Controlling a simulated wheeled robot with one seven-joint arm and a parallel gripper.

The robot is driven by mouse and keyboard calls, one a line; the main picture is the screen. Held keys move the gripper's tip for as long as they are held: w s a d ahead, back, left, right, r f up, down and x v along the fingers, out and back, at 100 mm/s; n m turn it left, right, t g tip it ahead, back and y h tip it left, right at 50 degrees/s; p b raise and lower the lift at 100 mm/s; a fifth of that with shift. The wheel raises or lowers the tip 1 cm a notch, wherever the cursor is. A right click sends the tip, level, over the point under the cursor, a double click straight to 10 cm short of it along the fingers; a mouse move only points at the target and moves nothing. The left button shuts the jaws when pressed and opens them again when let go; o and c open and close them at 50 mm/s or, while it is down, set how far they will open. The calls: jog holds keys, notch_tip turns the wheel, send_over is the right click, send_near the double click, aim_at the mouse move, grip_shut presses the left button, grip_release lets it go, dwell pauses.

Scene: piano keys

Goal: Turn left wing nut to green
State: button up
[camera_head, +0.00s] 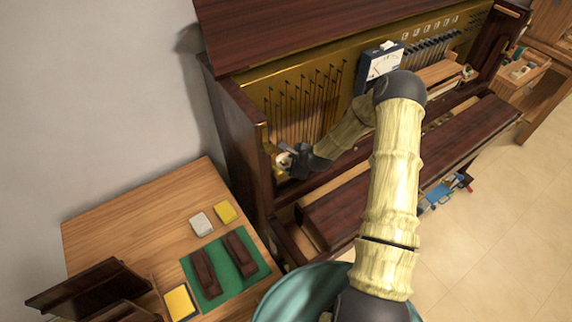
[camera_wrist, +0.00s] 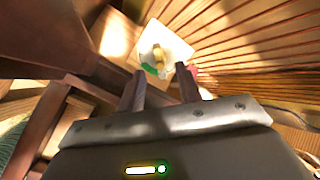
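In the wrist view, a small brass-yellow wing nut (camera_wrist: 162,68) sits on a pale plate (camera_wrist: 150,40). A green patch (camera_wrist: 149,69) shows on the plate's lower left, and a red or pink patch (camera_wrist: 193,70) is at its right. My gripper (camera_wrist: 161,84) points at the plate. Its two dark fingers are apart with nothing held between them, and the wing nut shows just beyond the gap. I cannot tell if they touch it. In the head view, my gripper (camera_head: 284,153) is at the piano's left inner side, close to the pale plate (camera_head: 283,162). The nut's exact angle is unclear.
The open piano's dark left side wall (camera_head: 236,135) stands close beside my gripper. Strings (camera_head: 308,100) rise behind it. A meter (camera_head: 382,62) sits farther right. A wooden table (camera_head: 130,220) with a green mat (camera_head: 215,287) is at the lower left.

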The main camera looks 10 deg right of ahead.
aim_at(288, 163)
jog(key=shift+b+x, duration=1.65)
jog(key=shift+x, duration=0.7)
jog(key=shift+s+d+r+p, duration=0.2)
jog(key=shift+s+r+p, duration=0.2)
jog(key=shift+r, duration=0.1)
